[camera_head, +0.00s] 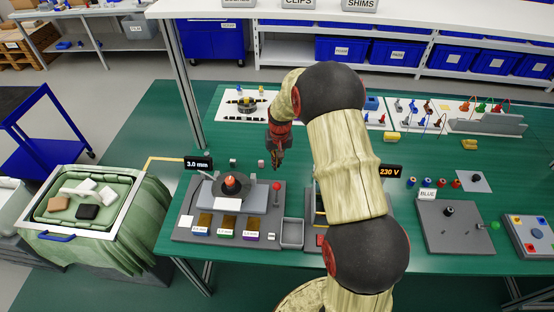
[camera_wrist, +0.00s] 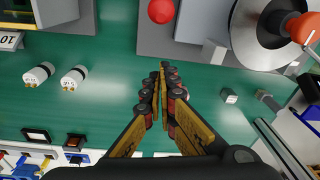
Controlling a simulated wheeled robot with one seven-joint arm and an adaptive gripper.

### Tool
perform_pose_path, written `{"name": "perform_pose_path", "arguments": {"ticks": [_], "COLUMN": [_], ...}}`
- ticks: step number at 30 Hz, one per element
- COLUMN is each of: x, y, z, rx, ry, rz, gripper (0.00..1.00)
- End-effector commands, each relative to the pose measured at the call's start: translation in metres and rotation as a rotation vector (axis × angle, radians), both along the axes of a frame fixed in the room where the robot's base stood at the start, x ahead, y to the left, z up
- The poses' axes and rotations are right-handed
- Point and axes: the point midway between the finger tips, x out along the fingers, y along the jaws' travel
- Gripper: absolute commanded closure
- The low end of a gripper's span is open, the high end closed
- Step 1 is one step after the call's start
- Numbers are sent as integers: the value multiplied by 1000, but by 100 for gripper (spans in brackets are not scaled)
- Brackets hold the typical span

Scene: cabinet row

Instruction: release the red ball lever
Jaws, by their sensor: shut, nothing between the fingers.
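The red ball lever (camera_head: 277,186) stands upright at the right side of a grey fixture plate on the green bench. Its ball also shows at the top edge of the wrist view (camera_wrist: 161,11); its stem is not clear there. My gripper (camera_head: 277,163) is just above and behind the ball in the head view. In the wrist view its fingers (camera_wrist: 163,66) are shut together and empty, with a visible gap between the fingertips and the ball.
Left of the lever is a round fixture with an orange-red top (camera_head: 232,183). A display reading 3.0 mm (camera_head: 198,163) stands behind it. A grey tray (camera_head: 292,233) sits in front right. My arm hides part of the 230 V station (camera_head: 390,171). Small white cylinders (camera_wrist: 73,78) lie on the bench.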

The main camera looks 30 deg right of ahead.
Motion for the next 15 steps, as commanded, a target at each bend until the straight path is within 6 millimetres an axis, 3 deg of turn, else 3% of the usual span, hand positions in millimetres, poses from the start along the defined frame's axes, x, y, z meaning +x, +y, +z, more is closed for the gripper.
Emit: {"name": "perform_pose_path", "arguments": {"ticks": [8,15], "x": [5,-19], "y": [0,10], "z": [-49,-38], "rx": [0,0], "ry": [1,-3], "rz": [0,0], "gripper": [100,100]}}
